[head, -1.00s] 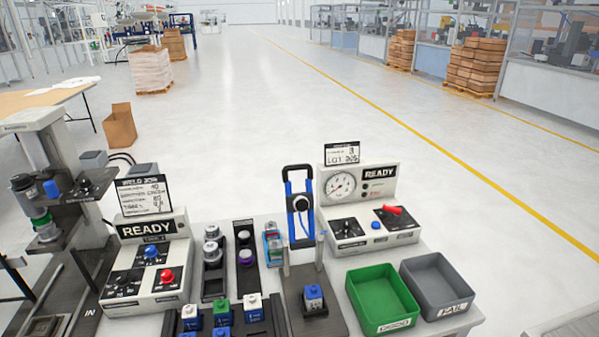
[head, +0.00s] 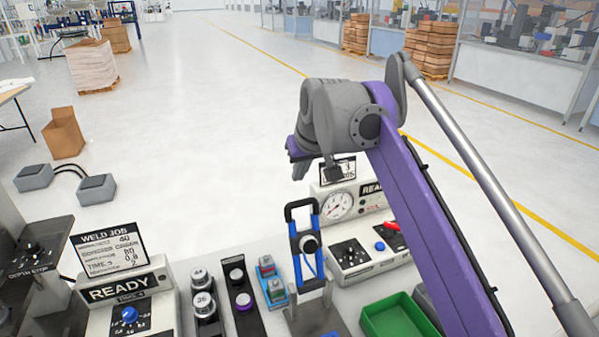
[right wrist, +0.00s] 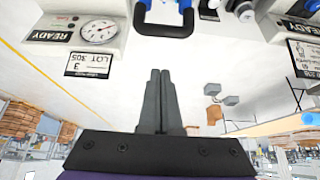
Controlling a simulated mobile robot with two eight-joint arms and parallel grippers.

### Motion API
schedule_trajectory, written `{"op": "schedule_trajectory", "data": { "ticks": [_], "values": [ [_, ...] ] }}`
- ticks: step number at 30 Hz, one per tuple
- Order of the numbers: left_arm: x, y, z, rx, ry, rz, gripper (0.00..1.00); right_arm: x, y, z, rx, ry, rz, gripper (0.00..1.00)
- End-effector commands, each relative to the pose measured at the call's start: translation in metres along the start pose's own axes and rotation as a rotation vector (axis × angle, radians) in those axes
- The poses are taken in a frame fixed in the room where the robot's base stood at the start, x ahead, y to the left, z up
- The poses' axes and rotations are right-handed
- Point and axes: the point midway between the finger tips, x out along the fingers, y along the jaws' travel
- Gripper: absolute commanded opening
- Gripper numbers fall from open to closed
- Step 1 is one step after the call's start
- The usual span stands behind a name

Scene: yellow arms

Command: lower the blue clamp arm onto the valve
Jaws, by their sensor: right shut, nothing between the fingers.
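The blue clamp arm (head: 296,246) stands upright on its dark fixture, with a black U-shaped handle (head: 301,204) at its top. In the right wrist view the handle (right wrist: 163,33) shows upside down, just beyond the fingertips and apart from them. My right gripper (head: 299,168) is above the handle in the head view, partly hidden by its own wrist; in the right wrist view its fingers (right wrist: 160,73) are shut and empty. The valve on the fixture is almost wholly cut off at the bottom of the head view. My left gripper is not in view.
A gauge tester (head: 350,250) stands right of the clamp, with a green bin (head: 397,318) in front, partly behind my right arm. Racks of weights (head: 203,300) and a weld control box (head: 125,300) stand left. Open floor lies behind the table.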

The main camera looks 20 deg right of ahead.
Motion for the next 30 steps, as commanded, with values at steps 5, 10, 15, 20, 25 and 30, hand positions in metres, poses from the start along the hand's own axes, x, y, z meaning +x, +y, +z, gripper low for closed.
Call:
{"op": "schedule_trajectory", "data": {
  "ticks": [5, 10, 15, 20, 25, 30],
  "values": [
    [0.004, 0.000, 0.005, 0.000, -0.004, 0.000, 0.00, 0.041, 0.000, 0.001, -0.001, -0.001, 0.000, 0.00],
    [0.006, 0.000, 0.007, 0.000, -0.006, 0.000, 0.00, 0.076, 0.000, 0.001, -0.001, 0.000, 0.000, 0.00],
    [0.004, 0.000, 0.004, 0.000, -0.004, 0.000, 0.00, 0.057, 0.000, 0.020, 0.000, 0.001, 0.000, 0.00],
    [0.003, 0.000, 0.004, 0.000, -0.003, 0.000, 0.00, 0.049, 0.000, 0.029, 0.000, 0.001, 0.000, 0.00],
    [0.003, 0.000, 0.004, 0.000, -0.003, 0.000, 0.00, 0.047, 0.000, 0.032, 0.000, 0.001, 0.000, 0.00],
    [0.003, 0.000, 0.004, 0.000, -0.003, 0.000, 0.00, 0.048, 0.000, 0.031, 0.000, 0.001, 0.000, 0.00]
  ]
}}
